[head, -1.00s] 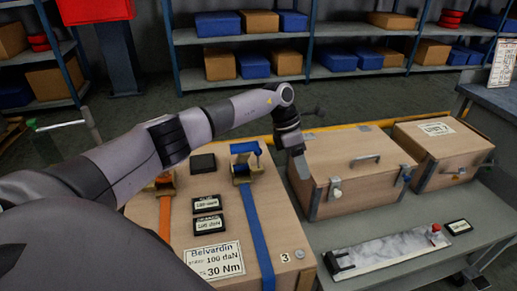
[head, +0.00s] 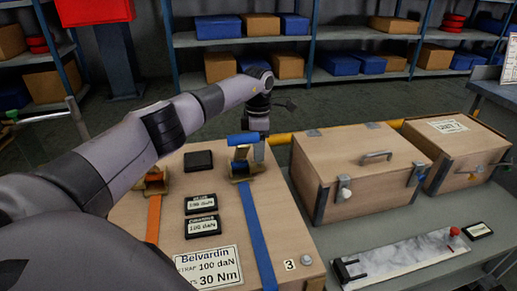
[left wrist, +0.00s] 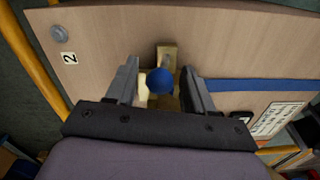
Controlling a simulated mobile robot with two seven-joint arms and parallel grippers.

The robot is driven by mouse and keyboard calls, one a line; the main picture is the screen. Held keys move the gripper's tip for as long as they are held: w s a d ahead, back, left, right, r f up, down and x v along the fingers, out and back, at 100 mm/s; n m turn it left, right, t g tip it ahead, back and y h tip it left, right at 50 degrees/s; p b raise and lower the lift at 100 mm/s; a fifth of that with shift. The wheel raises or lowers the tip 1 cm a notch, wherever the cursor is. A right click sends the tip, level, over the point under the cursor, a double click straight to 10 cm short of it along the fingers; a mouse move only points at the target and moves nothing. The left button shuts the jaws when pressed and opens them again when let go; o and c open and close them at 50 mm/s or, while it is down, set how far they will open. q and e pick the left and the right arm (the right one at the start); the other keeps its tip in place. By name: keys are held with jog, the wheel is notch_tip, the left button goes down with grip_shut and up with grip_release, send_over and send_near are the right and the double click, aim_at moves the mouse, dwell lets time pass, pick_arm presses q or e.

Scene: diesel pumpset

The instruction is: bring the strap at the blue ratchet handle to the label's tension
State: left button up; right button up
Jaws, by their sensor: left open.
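The blue ratchet handle (head: 242,139) stands on a brass-coloured ratchet (head: 241,171) on the wooden crate, at the far end of a blue strap (head: 258,235). My left gripper (head: 259,153) is open beside the handle in the head view. In the left wrist view, the round blue handle end (left wrist: 160,82) lies between my left gripper's spread fingers (left wrist: 163,70); I see no clear contact. The white label (head: 209,268) reads Belvardin, strap 100 daN, 30 Nm. Two black readouts (head: 201,204) (head: 202,226) are too small to read surely. My right gripper is not in view.
An orange strap (head: 153,218) with its own ratchet (head: 154,182) runs left of the blue one, partly behind my left arm. A black square (head: 198,160) lies between them.

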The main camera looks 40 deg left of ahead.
pick_arm(q)
jog(key=shift+f, duration=0.2)
grip_shut()
jog(key=shift+s+d+r+t+y+p, duration=0.15)
jog(key=shift+r+t+y+p, duration=0.2)
jog(key=shift+p, duration=0.85)
jog(key=shift+s+d+t+y+p, duration=0.15)
jog(key=shift+t+y+p, duration=0.1)
jog(key=shift+y+p, duration=0.35)
jog(key=shift+s+d+f+p, duration=0.1)
jog(key=shift+d+p, duration=0.05)
jog(key=shift+p, duration=0.35)
jog(key=shift+d+f+t, duration=0.1)
jog(key=shift+d+t, duration=0.05)
jog(key=shift+t, duration=0.15)
grip_release()
